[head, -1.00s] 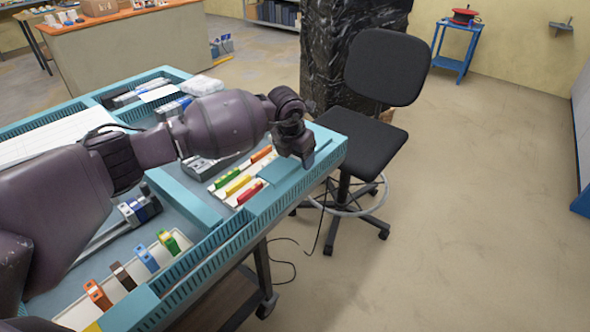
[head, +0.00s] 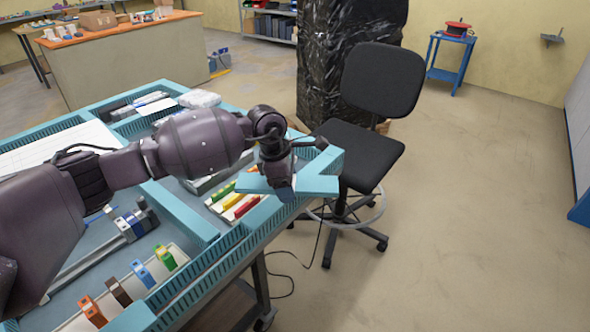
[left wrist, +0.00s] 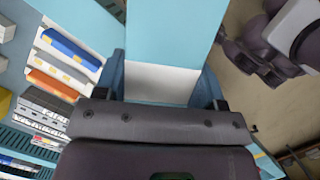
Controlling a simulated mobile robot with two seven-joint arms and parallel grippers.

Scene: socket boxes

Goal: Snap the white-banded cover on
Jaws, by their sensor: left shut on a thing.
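My left gripper (head: 280,188) is shut on a long flat teal cover (head: 318,185) and holds it above the right end of the bench. In the left wrist view the teal cover (left wrist: 170,30) runs away from me between the two fingers. Its white band (left wrist: 160,86) lies between the fingertips. In the head view the band is hidden by the gripper. Teal slotted channels (head: 210,262) run along the bench edge under and beside the cover. I cannot tell whether the cover touches them. My right gripper is not in view.
A white holder with red, yellow and green blocks (head: 246,207) lies just below the gripper. Another row of coloured blocks (head: 120,293) sits nearer me. A black chair (head: 362,150) stands close to the bench end. Open floor (head: 470,220) lies to the right.

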